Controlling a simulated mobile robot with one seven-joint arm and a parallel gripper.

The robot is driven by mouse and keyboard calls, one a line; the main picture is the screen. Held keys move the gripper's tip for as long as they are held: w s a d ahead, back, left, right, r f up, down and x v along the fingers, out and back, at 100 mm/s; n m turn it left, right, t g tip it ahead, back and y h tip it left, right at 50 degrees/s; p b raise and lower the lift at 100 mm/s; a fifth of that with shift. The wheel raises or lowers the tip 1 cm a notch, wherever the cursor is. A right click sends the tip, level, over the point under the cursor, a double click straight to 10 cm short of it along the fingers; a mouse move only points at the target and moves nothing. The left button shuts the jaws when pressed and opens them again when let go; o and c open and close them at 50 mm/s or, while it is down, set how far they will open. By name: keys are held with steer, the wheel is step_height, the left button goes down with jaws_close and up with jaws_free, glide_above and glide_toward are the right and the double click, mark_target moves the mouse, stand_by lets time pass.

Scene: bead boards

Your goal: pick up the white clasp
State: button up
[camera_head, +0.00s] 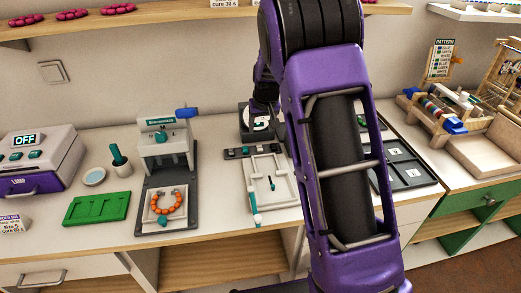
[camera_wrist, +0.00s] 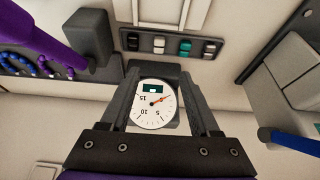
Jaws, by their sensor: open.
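A small white clasp (camera_wrist: 158,45) sits in a dark strip tray (camera_wrist: 147,34), in a row with a teal piece (camera_wrist: 184,47) and dark pieces at the ends. My gripper (camera_wrist: 158,75) is open, its two dark fingers spread with nothing held between them. In the wrist view the tray lies beyond the fingertips, apart from them. The tray also shows in the head view (camera_head: 238,153), where the clasp is too small to make out. My arm hides most of the gripper there.
A round dial gauge (camera_wrist: 153,104) on a dark stand shows between the fingers. A white frame (camera_head: 262,172) lies beside the tray. A bead press (camera_head: 165,140) with an orange bracelet (camera_head: 180,207) stands to the left. A dark board (camera_head: 405,166) lies to the right.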

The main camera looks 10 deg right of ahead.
mark_target(259, 146)
steer(key=x, duration=1.1)
steer(key=shift+w+d, duration=0.1)
steer(key=shift+w, duration=0.05)
jaws_close()
